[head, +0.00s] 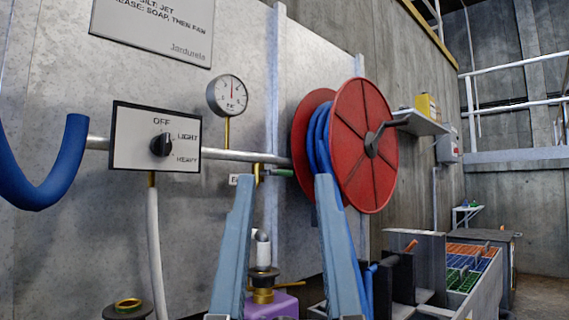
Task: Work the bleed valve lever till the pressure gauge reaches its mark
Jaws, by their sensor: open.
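The round pressure gauge (228,95) stands on a brass stem above the horizontal pipe. Its needle points about straight up; its numbers and any mark are too small to read.
A red hose reel (364,145) with blue hose stands right of the handle. A selector panel (156,137) with a black knob is at left, beside a blue curved hose (45,180). A purple container (272,304) is low between the fingers. Bins (470,270) stand at lower right.

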